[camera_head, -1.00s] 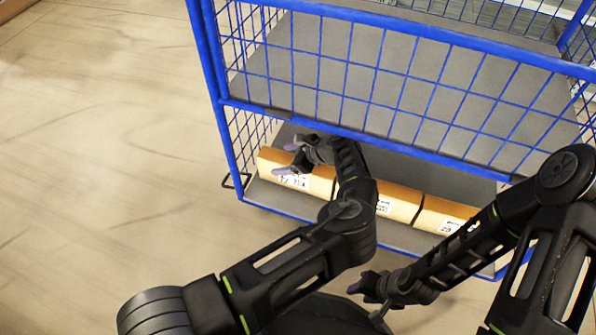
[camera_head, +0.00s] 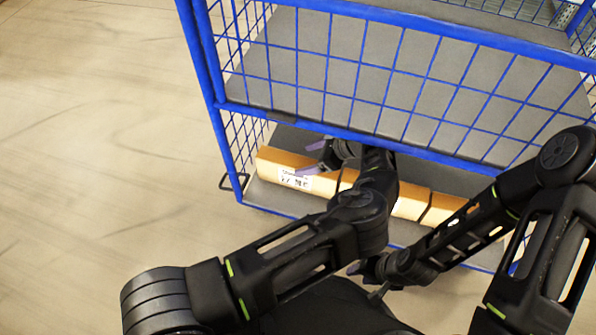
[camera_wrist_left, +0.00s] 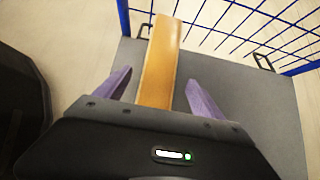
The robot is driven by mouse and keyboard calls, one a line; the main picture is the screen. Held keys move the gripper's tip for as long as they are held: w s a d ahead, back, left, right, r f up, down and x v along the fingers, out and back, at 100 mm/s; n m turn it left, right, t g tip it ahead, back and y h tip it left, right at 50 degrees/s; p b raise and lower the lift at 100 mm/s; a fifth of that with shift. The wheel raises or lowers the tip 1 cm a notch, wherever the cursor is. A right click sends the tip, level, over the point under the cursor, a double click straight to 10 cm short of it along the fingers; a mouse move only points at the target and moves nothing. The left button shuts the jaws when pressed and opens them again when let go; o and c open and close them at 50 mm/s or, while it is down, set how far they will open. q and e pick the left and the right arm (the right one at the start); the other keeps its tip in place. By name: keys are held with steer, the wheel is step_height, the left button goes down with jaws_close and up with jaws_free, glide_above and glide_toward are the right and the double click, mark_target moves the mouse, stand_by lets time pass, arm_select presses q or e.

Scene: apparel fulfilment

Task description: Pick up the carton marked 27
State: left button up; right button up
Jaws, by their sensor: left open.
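A row of orange-brown cartons stands on the lower shelf of the blue cage cart. The leftmost carton (camera_head: 267,168) has a white label on its front; its print is too small to read surely. My left gripper (camera_head: 313,157) is over this carton, with its purple fingers apart. In the left wrist view the open fingers (camera_wrist_left: 160,82) are on either side of a long carton (camera_wrist_left: 158,68), with no visible grip on it. My right gripper (camera_head: 360,268) is low in front of the cart; its finger gap is unclear.
More cartons (camera_head: 408,206) stand to the right, partly hidden by my left arm. The cart's blue mesh side and rail (camera_head: 300,118) run above the lower shelf. The floor (camera_head: 90,150) at the left is clear.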

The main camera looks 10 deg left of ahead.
mark_target(292, 164)
arm_select(q)
steer(key=shift+x, duration=1.15)
steer(key=b+x, duration=0.2)
steer(key=x, duration=0.3)
steer(key=shift+s+f, duration=0.1)
steer(key=shift+f, duration=0.1)
jaws_close()
stand_by(0.4)
steer(key=shift+r, duration=0.1)
